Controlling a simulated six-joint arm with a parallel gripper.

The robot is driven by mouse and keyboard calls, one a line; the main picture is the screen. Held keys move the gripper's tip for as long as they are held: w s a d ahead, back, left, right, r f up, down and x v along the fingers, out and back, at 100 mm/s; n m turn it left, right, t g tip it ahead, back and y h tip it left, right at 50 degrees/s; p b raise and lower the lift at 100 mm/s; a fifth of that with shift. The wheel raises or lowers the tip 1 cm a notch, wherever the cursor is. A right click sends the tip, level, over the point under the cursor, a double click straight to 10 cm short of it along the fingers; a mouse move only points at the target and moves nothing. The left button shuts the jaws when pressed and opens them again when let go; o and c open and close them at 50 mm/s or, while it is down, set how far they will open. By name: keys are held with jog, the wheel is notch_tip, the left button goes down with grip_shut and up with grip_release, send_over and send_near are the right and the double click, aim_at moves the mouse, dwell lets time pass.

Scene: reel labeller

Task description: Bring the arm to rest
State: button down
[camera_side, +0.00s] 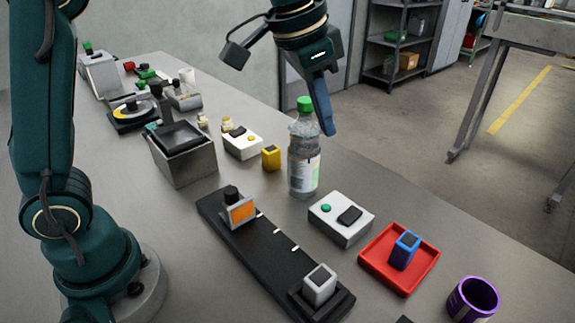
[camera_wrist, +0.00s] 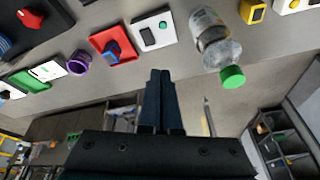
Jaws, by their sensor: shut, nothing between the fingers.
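My gripper (camera_side: 330,132) hangs above the bench, just right of the plastic bottle with the green cap (camera_side: 304,150) in the side view. Its blue fingers are closed together with nothing between them, pointing down. In the wrist view the shut fingers (camera_wrist: 160,75) are at the middle, and the bottle (camera_wrist: 212,40) is to their upper right, apart from them in that view. In the side view the fingertips are close to the bottle's upper part; I cannot tell the exact gap.
A white box with a green button (camera_side: 341,216), a red tray (camera_side: 378,262) holding a blue block (camera_side: 404,248), and a purple cup (camera_side: 473,299) stand to the right. A black rail (camera_side: 262,250) lies in front. A grey bin (camera_side: 183,160) is left. The aisle beyond the bench is open.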

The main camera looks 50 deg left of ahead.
jog(key=s+a+r+n+t, duration=0.25)
jog(key=s+a, duration=0.25)
jog(key=s, duration=0.6)
jog(key=s+a+f+n+y, duration=0.1)
jog(key=s+f+n, duration=0.1)
jog(key=s+f, duration=0.4)
jog(key=shift+s+f, duration=0.15)
jog(key=shift+f, duration=0.6)
jog(key=shift+a+g, duration=0.1)
jog(key=shift+g, duration=0.15)
